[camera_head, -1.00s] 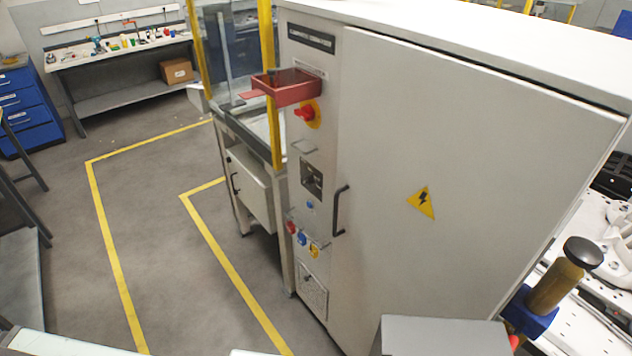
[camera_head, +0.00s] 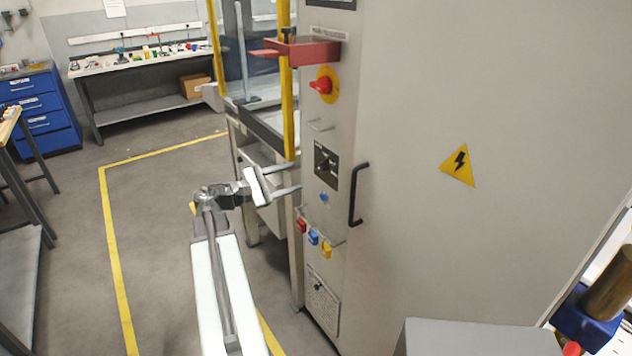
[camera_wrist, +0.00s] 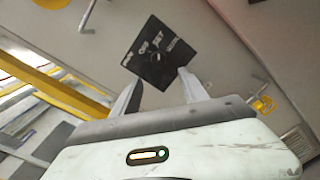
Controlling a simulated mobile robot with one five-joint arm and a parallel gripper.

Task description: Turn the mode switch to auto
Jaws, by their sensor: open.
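The mode switch (camera_head: 325,165) is a dark square plate with a black knob on the narrow front panel of the grey cabinet. In the wrist view the switch plate (camera_wrist: 157,53) appears tilted, with white lettering around its centre; the knob's setting is too small to tell. My gripper (camera_head: 290,180) is to the left of the switch in the head view, its fingers pointing at the panel. In the wrist view my gripper (camera_wrist: 162,88) is open, its two fingers spread below the plate. Nothing is between them, and I cannot tell whether they touch the plate.
A red rotary switch (camera_head: 321,86) on a yellow disc and a red tray (camera_head: 312,50) are above. A black door handle (camera_head: 355,194) is to the right. Coloured padlocks (camera_head: 314,237) hang below. A yellow post (camera_head: 287,80) stands left of the panel.

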